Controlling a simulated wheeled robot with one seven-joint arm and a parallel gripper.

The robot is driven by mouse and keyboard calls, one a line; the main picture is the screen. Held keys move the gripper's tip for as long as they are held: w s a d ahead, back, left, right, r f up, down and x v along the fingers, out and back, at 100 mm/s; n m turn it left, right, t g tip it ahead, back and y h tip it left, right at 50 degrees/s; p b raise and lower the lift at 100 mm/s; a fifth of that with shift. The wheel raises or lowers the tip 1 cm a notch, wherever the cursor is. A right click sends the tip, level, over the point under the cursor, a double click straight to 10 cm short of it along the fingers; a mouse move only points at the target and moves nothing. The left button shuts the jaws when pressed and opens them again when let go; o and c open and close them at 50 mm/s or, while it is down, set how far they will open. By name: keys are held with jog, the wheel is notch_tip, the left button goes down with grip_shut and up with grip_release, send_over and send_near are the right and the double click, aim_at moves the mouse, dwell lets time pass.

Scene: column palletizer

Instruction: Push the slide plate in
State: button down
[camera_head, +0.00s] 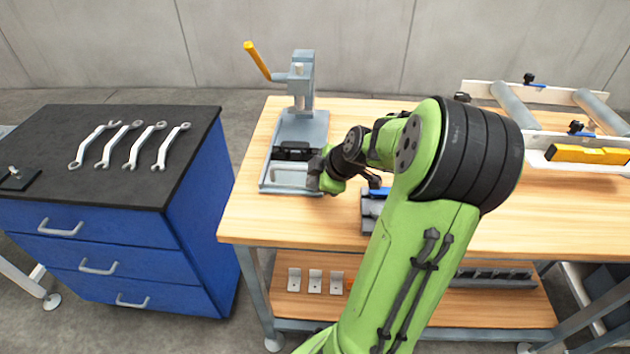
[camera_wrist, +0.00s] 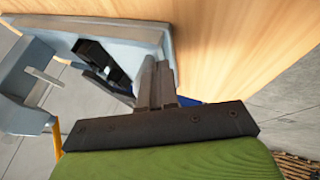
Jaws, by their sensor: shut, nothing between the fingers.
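A grey press fixture (camera_head: 301,128) stands on the wooden bench, with an upright column and a lever with a yellow grip (camera_head: 257,60). A pale plate (camera_head: 290,179), which looks like the slide plate, lies at the front of its base, before a black block (camera_head: 293,152). The black block also shows in the wrist view (camera_wrist: 102,62). My gripper (camera_head: 316,175) is low at the right front of the base, beside the plate. In the wrist view its fingers (camera_wrist: 157,66) are together and empty, near the base's edge. I cannot tell whether they touch the plate.
A blue and grey part (camera_head: 373,205) sits on the bench, partly behind my arm. A roller conveyor (camera_head: 545,110) stands at the right. A blue drawer cabinet (camera_head: 90,235) with several wrenches (camera_head: 130,145) is at the left. The bench's front left is clear.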

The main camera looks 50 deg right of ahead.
jog(key=p, duration=0.3)
send_near(311, 150)
jog(key=x, duration=0.5)
jog(key=shift+w+d+f, duration=0.1)
jog(key=shift+d, duration=0.05)
